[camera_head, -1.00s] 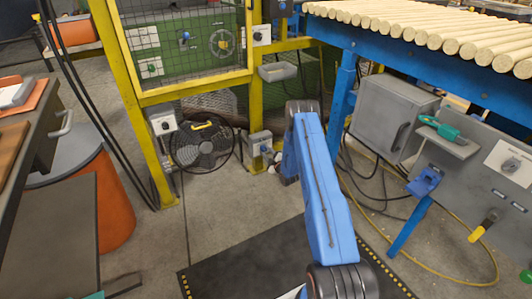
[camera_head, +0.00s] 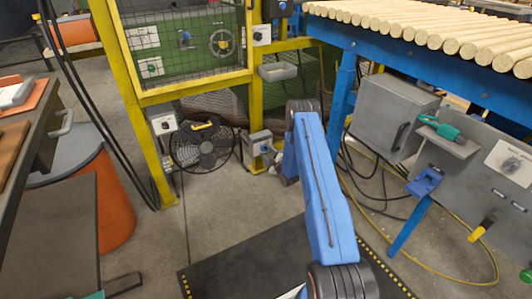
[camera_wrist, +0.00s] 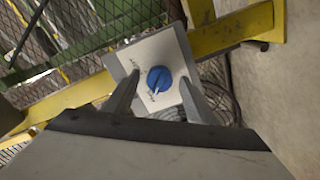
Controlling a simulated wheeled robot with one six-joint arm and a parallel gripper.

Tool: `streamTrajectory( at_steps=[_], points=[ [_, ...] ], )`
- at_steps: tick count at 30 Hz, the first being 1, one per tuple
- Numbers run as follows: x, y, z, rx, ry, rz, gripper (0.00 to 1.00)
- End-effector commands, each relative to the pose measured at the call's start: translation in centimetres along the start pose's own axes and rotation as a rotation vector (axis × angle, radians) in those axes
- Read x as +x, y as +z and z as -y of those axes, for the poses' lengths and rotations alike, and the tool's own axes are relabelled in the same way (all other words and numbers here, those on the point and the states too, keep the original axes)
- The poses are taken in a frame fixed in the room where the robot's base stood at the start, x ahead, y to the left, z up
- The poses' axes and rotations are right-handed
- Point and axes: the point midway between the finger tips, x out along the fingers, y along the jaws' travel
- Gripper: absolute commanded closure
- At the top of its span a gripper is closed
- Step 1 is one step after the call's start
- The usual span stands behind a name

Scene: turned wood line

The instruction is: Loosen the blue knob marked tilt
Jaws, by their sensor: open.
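A blue knob (camera_wrist: 158,80) with a white pointer mark sits on a pale square plate (camera_wrist: 143,54) in the wrist view. Dark lettering on the plate is too blurred to read with certainty. My gripper (camera_wrist: 160,76) is open, with one finger on each side of the knob and a gap to it on both sides. I cannot tell how deep the fingertips reach. In the head view, a small grey box with a blue knob (camera_head: 265,148) is on the low yellow frame, just left of my arm. My gripper is mostly hidden there.
A yellow post and rail (camera_head: 161,150) with mesh stand behind. A black fan (camera_head: 202,147) stands left of the box. Cables and a blue conveyor leg (camera_head: 342,92) are at right. A black mat (camera_head: 240,262) lies in front.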

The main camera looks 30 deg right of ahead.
Motion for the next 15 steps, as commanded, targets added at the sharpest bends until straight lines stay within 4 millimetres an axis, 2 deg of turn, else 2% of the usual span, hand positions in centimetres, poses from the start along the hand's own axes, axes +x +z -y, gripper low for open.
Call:
streamTrajectory(
  at_steps=[5, 15],
  points=[
    [-2.5, 0.1, 0.0, 0.001, -0.001, 0.003, 0.49],
    [-9.3, 0.1, 0.0, 0.002, -0.002, 0.002, 0.49]
  ],
)
